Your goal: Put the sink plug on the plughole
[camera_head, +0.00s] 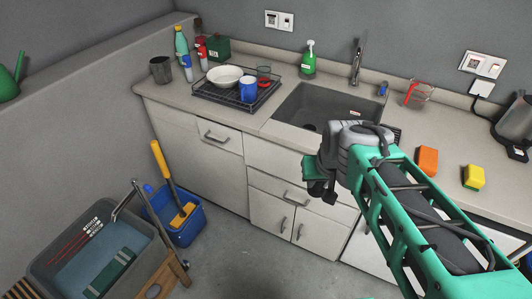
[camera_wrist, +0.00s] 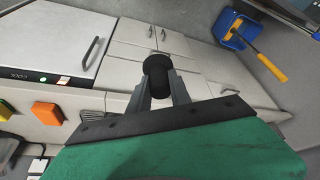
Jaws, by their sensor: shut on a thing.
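My gripper (camera_wrist: 158,88) is shut on a black, round sink plug (camera_wrist: 157,66), which sits between its two grey fingers. In the head view my gripper (camera_head: 318,190) hangs in front of the counter's front edge, before the cabinet fronts and to the near side of the sink. The plug cannot be told apart from the dark gripper parts there. The dark grey sink (camera_head: 300,103) is set into the counter. A small dark spot, perhaps the plughole (camera_head: 309,127), shows on its floor. My arm covers the sink's near right corner.
A dish rack (camera_head: 238,102) with bowl and mugs stands left of the sink. The tap (camera_head: 357,62) is behind it. Orange (camera_head: 428,160) and yellow (camera_head: 474,177) sponges lie to the right. A blue bucket (camera_head: 178,225) and grey tub (camera_head: 80,245) stand at the left.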

